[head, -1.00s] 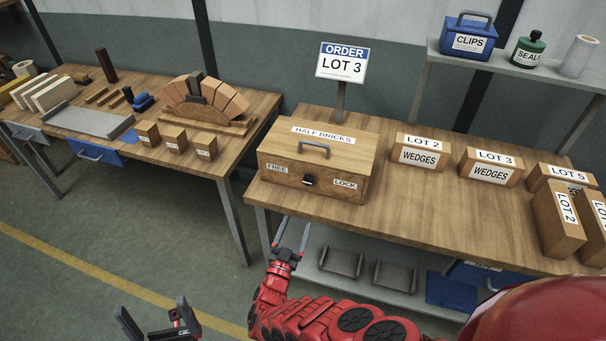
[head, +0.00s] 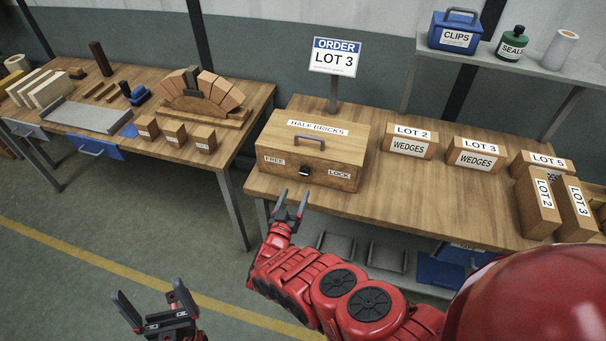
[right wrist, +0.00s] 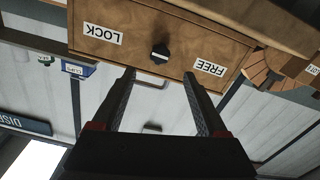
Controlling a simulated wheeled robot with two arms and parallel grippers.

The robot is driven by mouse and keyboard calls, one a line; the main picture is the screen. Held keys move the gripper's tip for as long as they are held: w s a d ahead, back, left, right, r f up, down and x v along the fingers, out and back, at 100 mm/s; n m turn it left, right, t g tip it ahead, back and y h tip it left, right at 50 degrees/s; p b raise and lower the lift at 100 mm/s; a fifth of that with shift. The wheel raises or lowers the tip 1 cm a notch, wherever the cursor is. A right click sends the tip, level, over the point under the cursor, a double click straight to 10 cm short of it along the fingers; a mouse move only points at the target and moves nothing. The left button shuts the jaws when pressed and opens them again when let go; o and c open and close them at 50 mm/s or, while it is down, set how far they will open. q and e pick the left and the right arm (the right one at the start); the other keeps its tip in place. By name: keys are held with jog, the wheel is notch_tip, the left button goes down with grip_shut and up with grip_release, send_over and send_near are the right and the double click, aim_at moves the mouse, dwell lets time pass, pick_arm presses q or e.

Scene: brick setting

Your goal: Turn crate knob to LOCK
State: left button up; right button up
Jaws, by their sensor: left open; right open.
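The wooden crate (head: 330,150), labelled HALF BRICKS, sits on the near left part of the right table. Its dark knob (head: 304,171) is on the front face between the FREE label (head: 274,161) and the LOCK label (head: 339,174). The knob (right wrist: 160,53) also shows in the right wrist view, where the crate appears upside down. My right gripper (head: 291,200) is open and empty, just in front of and below the knob, apart from it. My left gripper (head: 150,300) is open and empty, low at the left over the floor.
Wedge boxes (head: 408,143) stand right of the crate. The order sign (head: 335,57), reading LOT 3, stands behind it. The left table (head: 150,170) holds a brick arch (head: 205,95) and small blocks. Floor is free between the tables.

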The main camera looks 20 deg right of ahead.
aim_at(303, 174)
jog(key=b+x, duration=0.4)
jog(key=x, duration=0.5)
jog(key=shift+f+b, duration=0.15)
jog(key=shift+b, duration=0.15)
jog(key=shift+w+d, duration=0.2)
grip_shut()
